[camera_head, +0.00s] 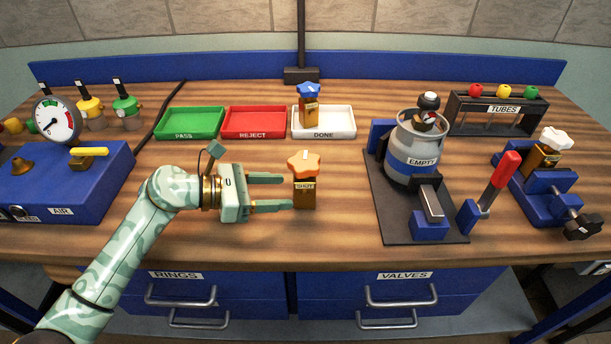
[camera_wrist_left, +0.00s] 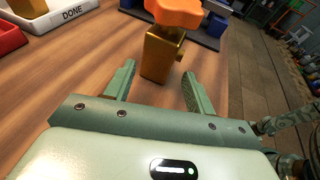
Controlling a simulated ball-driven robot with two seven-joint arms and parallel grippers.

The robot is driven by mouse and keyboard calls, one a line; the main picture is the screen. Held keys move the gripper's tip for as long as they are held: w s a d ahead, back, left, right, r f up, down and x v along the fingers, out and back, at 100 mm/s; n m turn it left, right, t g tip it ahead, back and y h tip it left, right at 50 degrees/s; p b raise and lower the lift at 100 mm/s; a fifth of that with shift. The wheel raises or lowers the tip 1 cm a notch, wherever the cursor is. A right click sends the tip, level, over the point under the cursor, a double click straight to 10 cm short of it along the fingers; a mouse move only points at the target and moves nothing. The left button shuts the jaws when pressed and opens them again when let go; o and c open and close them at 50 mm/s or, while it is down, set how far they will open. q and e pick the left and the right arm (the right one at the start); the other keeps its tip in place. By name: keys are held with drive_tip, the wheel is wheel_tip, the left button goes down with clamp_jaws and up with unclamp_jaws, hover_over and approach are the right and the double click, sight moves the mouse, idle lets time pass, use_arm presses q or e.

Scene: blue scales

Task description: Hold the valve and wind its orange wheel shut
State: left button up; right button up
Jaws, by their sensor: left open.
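The valve (camera_head: 305,195) stands upright on the wooden bench, a brass body with a label that seems to read SHUT. Its orange wheel (camera_head: 304,164) sits on top. My left gripper (camera_head: 289,192) is open just left of the valve, its two fingers pointing at the body. In the left wrist view the valve body (camera_wrist_left: 162,57) stands ahead, between the lines of the open fingers (camera_wrist_left: 157,82), and the orange wheel (camera_wrist_left: 175,12) is cut off by the top edge. No grip on the body shows. My right gripper is not in view.
Green PASS (camera_head: 190,135), red REJECT (camera_head: 253,135) and white DONE (camera_head: 323,136) trays stand behind. A blue-wheeled valve (camera_head: 309,112) is in DONE. A gas canister (camera_head: 413,148) on a dark plate is to the right. A white-wheeled valve (camera_head: 543,156) sits in a blue vise (camera_head: 547,199).

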sight(299, 191)
use_arm(q)
drive_tip(key=x, duration=0.4)
drive_tip(key=shift+f+b, duration=0.15)
drive_tip(key=shift+b, duration=0.25)
drive_tip(key=shift+w+d+f, duration=0.1)
drive_tip(key=shift+w+d, duration=0.1)
drive_tip(key=shift+d, duration=0.45)
